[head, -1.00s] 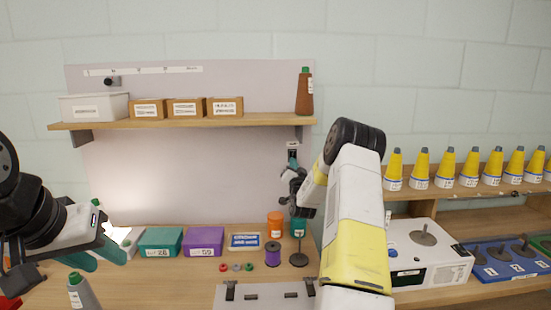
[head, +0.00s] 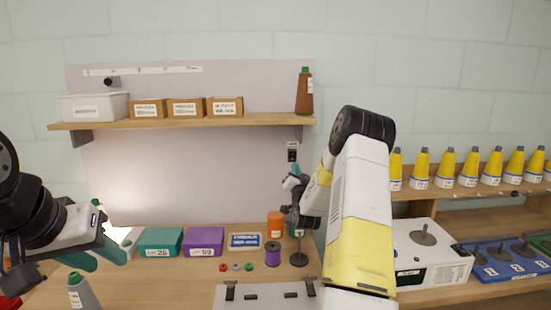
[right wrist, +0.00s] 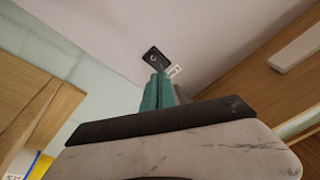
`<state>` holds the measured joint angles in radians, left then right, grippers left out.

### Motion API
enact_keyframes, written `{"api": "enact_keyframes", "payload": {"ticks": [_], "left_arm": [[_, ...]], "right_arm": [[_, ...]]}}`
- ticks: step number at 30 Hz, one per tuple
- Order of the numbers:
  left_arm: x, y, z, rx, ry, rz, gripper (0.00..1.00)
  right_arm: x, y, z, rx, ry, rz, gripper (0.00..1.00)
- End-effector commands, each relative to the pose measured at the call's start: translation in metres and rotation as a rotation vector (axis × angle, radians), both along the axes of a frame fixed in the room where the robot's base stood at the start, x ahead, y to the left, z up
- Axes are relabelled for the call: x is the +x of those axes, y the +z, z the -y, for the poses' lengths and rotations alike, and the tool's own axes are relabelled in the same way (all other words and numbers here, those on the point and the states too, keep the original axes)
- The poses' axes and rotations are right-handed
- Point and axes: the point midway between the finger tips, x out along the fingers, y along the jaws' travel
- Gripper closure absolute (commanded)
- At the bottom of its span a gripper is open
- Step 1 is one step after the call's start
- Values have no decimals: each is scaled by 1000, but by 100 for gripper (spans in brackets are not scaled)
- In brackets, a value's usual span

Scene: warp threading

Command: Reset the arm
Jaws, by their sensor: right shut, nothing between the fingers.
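My right gripper (head: 297,170) is raised in front of the pale back panel (head: 200,175), just below the right end of the shelf, partly hidden by its own arm. In the right wrist view its teal fingers (right wrist: 157,92) are together with nothing between them. My left gripper (head: 100,258) is at the lower left, its teal fingers apart and empty, above a grey cone with a green top (head: 80,292).
The wooden shelf (head: 190,123) carries boxes and a brown cone (head: 304,92). Below are a teal box (head: 161,241), a purple box (head: 203,241), an orange jar (head: 274,224) and a purple spool (head: 272,254). A white machine (head: 432,252) and several yellow cones (head: 445,168) are right.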

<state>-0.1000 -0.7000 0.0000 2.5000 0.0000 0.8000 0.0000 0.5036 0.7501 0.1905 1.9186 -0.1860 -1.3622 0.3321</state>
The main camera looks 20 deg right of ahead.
Motion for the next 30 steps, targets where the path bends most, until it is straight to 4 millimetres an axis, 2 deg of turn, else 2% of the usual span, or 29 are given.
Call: {"api": "enact_keyframes", "payload": {"ticks": [8,11,17,23,26,30], "left_arm": [[0,0,0,0,0,0,64],[0,0,0,0,0,0,64],[0,0,0,0,0,0,64],[0,0,0,0,0,0,64],[0,0,0,0,0,0,64],[0,0,0,0,0,0,64]], "right_arm": [[1,4,-3,-3,6,-9,100],[2,17,-16,-18,27,-51,100],[-9,59,-64,-83,104,-245,100],[-53,90,-113,-146,180,-461,100],[-85,100,-135,-174,217,-566,100],[-141,109,-163,-208,273,-709,100]]}}
